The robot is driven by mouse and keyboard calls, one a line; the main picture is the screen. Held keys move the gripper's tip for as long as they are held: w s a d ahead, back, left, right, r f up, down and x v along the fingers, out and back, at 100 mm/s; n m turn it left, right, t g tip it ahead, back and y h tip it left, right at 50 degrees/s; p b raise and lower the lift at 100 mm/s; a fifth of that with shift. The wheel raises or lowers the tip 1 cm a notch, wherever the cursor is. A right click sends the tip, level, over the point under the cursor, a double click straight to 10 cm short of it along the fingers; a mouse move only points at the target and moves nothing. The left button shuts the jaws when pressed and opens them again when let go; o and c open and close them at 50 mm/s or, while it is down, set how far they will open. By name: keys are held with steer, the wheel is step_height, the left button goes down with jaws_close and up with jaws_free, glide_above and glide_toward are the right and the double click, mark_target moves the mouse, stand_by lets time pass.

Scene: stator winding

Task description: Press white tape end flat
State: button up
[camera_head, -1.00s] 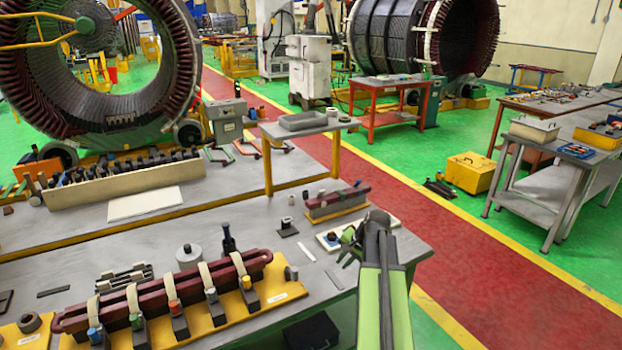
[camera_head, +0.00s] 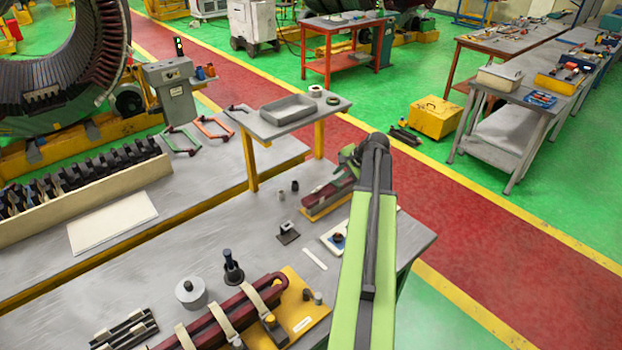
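The maroon coil (camera_head: 268,286) lies on a yellow base at the bottom of the view, partly cut off by the frame edge. White tape bands (camera_head: 222,322) wrap around it, but no loose tape end can be made out. A short white strip (camera_head: 314,258) lies flat on the grey table to the right of the coil. My green and dark arm rises right of these things. My gripper (camera_head: 348,156) is at its far end, beyond the coil and close to a smaller maroon bar (camera_head: 326,197). Its fingers are small and partly hidden by the arm.
A grey pot (camera_head: 191,292) and a dark bottle-like tool (camera_head: 233,268) stand behind the coil. A small black block (camera_head: 287,233) and a white tray (camera_head: 340,238) are near the arm. A raised shelf with a grey tray (camera_head: 288,113) stands behind. The table's middle left is mostly bare.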

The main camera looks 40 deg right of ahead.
steer(key=b+x, duration=1.4)
steer(key=x, duration=0.2)
steer(key=shift+w+f, duration=0.15)
steer(key=shift+f, duration=0.2)
steer(key=shift+w+f, duration=0.2)
steer(key=shift+w, duration=0.1)
steer(key=shift+c, duration=0.2)
jaws_close()
